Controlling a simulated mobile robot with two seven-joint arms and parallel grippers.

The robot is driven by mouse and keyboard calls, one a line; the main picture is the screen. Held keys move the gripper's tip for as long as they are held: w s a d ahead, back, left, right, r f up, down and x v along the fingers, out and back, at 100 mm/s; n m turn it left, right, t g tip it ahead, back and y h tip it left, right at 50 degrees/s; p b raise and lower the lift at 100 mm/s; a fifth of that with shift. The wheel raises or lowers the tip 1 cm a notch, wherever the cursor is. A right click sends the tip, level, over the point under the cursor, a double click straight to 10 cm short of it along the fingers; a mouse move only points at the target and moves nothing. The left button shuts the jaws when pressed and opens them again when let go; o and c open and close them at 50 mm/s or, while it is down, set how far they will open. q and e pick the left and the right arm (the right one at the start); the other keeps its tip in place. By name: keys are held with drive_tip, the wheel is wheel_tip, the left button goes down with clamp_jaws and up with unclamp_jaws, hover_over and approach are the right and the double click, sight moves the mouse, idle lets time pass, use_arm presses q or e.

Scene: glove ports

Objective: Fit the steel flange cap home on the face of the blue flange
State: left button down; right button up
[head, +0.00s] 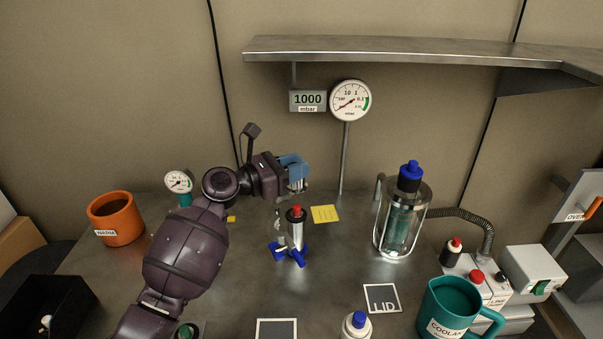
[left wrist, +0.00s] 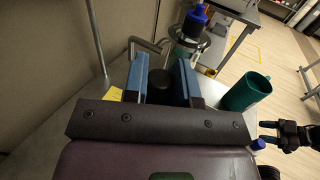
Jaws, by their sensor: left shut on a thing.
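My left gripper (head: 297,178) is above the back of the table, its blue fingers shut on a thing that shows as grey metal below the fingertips. I take it for the steel flange cap (head: 299,185). In the left wrist view its dark round end (left wrist: 160,86) sits between the blue fingers; the rest is hidden. A silver cylinder (head: 296,232) with a red top and blue arms at its foot stands on the table in front of and below the gripper, apart from it. I cannot tell for certain which part is the blue flange. My right gripper (left wrist: 268,132) looks open and empty in the left wrist view.
A glass vessel (head: 402,225) in a metal frame stands to the right. The gauge post (head: 343,160) rises behind. A yellow note (head: 325,214), a LID mat (head: 382,298), an orange pot (head: 116,218) and a teal COOLANT mug (head: 447,306) lie around.

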use_arm(q)
drive_tip(key=shift+w+f, duration=0.35)
drive_tip(key=shift+f, duration=0.3)
drive_tip(key=shift+f+b, duration=0.75)
drive_tip(key=shift+f, duration=0.3)
drive_tip(key=shift+f+b, duration=0.75)
drive_tip(key=shift+f, duration=0.35)
drive_tip(key=shift+r, duration=0.15)
use_arm(e)
drive_tip(key=shift+f, duration=1.05)
use_arm(q)
drive_tip(key=shift+s, duration=0.15)
